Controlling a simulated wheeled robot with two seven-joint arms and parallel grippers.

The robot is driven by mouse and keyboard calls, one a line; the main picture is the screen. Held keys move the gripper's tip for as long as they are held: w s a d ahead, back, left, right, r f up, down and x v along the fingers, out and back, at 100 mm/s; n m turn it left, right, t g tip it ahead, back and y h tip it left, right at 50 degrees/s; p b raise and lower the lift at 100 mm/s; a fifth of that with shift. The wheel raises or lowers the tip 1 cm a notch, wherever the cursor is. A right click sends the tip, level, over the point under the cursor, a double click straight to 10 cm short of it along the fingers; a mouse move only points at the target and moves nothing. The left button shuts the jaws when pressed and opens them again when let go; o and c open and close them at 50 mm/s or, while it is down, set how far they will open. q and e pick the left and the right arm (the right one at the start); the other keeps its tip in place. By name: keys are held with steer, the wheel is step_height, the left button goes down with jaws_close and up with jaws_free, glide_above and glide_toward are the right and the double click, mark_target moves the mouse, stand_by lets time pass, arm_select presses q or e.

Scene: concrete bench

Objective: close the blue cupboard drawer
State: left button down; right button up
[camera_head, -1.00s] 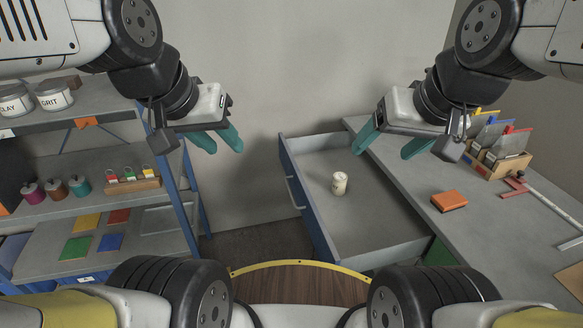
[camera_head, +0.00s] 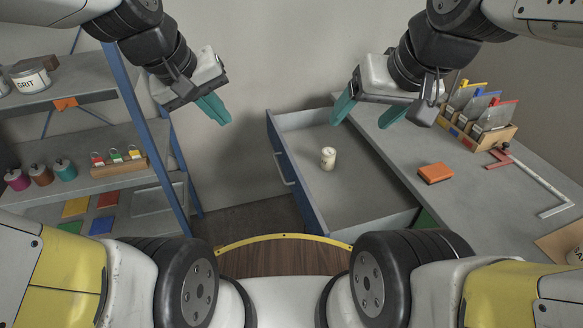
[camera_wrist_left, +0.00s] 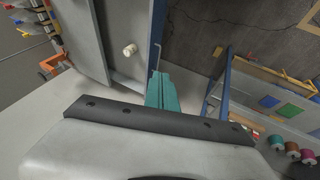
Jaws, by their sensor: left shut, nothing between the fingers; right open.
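The blue-fronted cupboard drawer (camera_head: 298,192) stands pulled open from under the bench, its front facing left with a bar handle (camera_head: 284,169). A small pale jar (camera_head: 328,158) stands inside it. My left gripper (camera_head: 217,112) is shut and empty, up and to the left of the drawer front, apart from it. In the left wrist view the shut teal fingers (camera_wrist_left: 162,92) appear close to the handle (camera_wrist_left: 153,56) in the picture; contact cannot be told. My right gripper (camera_head: 366,114) is open and empty above the far part of the drawer and the bench edge.
A shelf rack (camera_head: 150,130) with jars and coloured tiles stands at left. Open floor (camera_head: 240,222) lies between rack and drawer.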

arm_select(q)
steer(key=w+d+f+n+g, duration=0.2)
steer(key=w+d+f+n, duration=0.2)
steer(key=w+f+n, duration=0.5)
steer(key=w+d+f+n+g, duration=0.1)
steer(key=w+d+f+n, duration=0.35)
steer(key=f, duration=0.75)
steer(key=w+d+f+n, duration=0.1)
steer(key=d+f+n, duration=0.1)
steer(key=f, duration=0.9)
steer(key=w+d+f+n+g, duration=0.1)
steer(key=d+f, duration=0.4)
steer(key=f, duration=0.5)
steer(key=shift+w+f+n, duration=0.4)
steer(key=shift+w+n, duration=0.05)
steer(key=shift+n, duration=0.4)
steer(key=shift+d, duration=0.25)
